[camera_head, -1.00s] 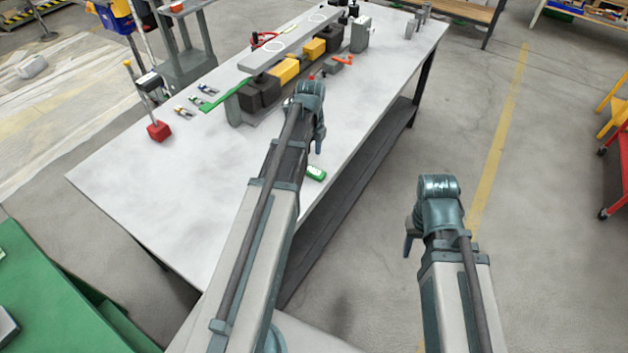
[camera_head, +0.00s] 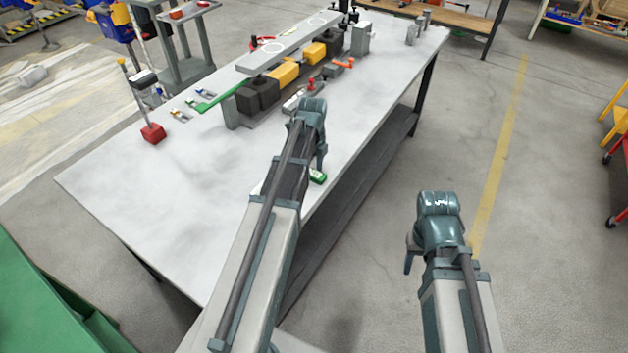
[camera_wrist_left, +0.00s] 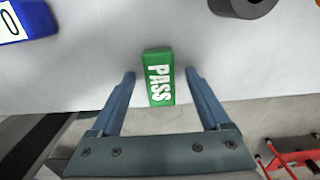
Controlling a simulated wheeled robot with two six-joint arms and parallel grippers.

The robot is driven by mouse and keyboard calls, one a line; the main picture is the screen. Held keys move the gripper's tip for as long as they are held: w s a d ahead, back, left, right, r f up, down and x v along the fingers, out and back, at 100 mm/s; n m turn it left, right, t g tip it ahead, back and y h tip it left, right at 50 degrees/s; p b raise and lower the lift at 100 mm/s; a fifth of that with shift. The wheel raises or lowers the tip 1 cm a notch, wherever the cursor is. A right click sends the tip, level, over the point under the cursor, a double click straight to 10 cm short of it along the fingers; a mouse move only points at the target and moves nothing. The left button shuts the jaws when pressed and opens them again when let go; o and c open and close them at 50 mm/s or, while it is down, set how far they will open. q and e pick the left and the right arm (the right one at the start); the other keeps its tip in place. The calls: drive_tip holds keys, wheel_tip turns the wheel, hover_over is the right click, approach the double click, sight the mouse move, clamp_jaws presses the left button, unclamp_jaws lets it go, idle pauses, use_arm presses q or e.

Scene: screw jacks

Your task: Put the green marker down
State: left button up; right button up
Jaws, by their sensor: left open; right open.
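The green marker (camera_head: 317,177), a small block with white PASS lettering, is at the right-hand edge of the white table (camera_head: 160,200). In the left wrist view the marker (camera_wrist_left: 159,77) lies between the two fingers of my left gripper (camera_wrist_left: 160,74), with a visible gap on each side. My left gripper (camera_head: 320,165) is open and covers part of the marker in the head view. Whether the marker's near end overhangs the table edge, I cannot tell. My right gripper (camera_head: 408,262) is open and empty over the floor, right of the table.
A blue block with a white label (camera_wrist_left: 22,20) and a dark round part (camera_wrist_left: 242,6) show at the wrist view's top. Black and yellow blocks (camera_head: 284,75) stand along the table's far part, with a red-based post (camera_head: 152,133) at left. The table's near left is clear.

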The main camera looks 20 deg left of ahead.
sight(313, 175)
use_arm(q)
clamp_jaws()
idle(0.3)
drive_tip(key=shift+r, duration=0.1)
drive_tip(key=shift+r+p, duration=0.8)
drive_tip(key=shift+p, duration=0.1)
drive_tip(key=shift+s+d+r+p, duration=0.1)
drive_tip(key=shift+s+r+p, duration=0.1)
drive_tip(key=shift+r+p, duration=0.4)
drive_tip(key=shift+s+d+r+p, duration=0.1)
drive_tip(key=shift+s+r+p, duration=0.1)
drive_tip(key=shift+r+p, duration=0.35)
drive_tip(key=s+d+r+p, duration=0.1)
drive_tip(key=s+d, duration=0.6)
drive_tip(key=s, duration=0.6)
drive_tip(key=shift+d, duration=0.35)
